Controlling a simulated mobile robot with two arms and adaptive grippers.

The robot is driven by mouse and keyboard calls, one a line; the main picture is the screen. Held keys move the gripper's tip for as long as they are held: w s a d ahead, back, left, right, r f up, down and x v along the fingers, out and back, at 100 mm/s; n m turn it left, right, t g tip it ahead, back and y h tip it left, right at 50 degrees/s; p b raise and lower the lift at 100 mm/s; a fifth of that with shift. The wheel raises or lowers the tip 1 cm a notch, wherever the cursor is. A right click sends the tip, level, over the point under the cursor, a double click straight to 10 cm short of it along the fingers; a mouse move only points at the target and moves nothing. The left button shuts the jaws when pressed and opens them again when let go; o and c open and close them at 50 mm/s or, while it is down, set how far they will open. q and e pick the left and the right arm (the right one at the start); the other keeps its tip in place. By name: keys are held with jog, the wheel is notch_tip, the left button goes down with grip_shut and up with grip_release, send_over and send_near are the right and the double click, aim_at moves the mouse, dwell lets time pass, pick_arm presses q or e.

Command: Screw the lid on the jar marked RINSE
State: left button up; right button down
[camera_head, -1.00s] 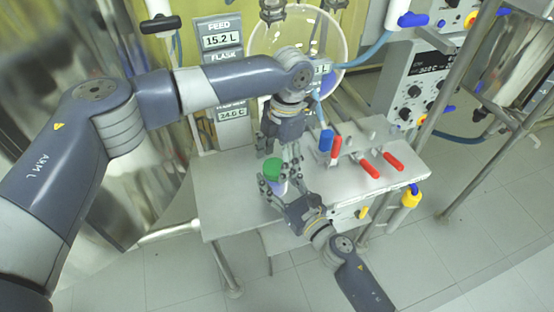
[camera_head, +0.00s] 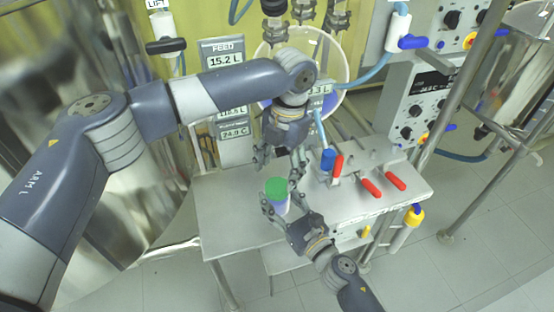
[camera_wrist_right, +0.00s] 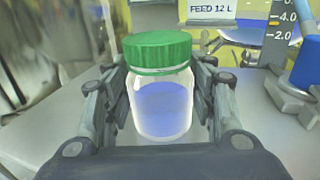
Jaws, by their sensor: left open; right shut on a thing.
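A clear jar (camera_wrist_right: 163,108) with blue-violet contents stands upright between the fingers of my right gripper (camera_head: 281,200), which is shut on its sides. The green lid (camera_head: 276,186) sits level on the jar's mouth; it also shows in the right wrist view (camera_wrist_right: 158,50). How tightly it is seated cannot be told. No RINSE marking is readable on the visible side. My left gripper (camera_head: 281,161) points down just behind and above the lid in the head view, fingers spread, with nothing between them. It appears apart from the lid.
The grey bench (camera_head: 228,215) is clear to the left of the jar. A round glass vessel (camera_head: 335,65) and display panels (camera_head: 226,62) stand behind.

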pick_arm(q)
jog(key=n, duration=0.7)
jog(key=shift+r+n, duration=0.2)
jog(key=shift+n, duration=0.2)
jog(key=n, duration=0.6)
jog(key=shift+s+r, duration=0.1)
jog(key=shift+r, duration=0.05)
jog(key=n, duration=0.5)
jog(key=shift+r, duration=0.15)
jog(key=n, duration=0.3)
jog(key=shift+r+h, duration=0.1)
jog(key=shift+h, duration=0.2)
jog(key=n, duration=0.6)
jog(key=shift+r+n+t, duration=0.2)
jog(key=shift+n+t, duration=0.1)
jog(key=n, duration=0.4)
jog(key=shift+r+n, duration=0.15)
jog(key=shift+n, duration=0.25)
jog(key=n, duration=0.4)
jog(key=shift+r+n, duration=0.2)
jog(key=shift+n, duration=0.1)
jog(key=n, duration=0.4)
jog(key=shift+a+r+n, duration=0.1)
jog(key=shift+r+n, duration=0.05)
jog(key=shift+n, duration=0.25)
jog(key=n, duration=0.4)
jog(key=shift+a+r+h, duration=0.1)
jog(key=shift+r+h, duration=0.05)
jog(key=shift+h, duration=0.15)
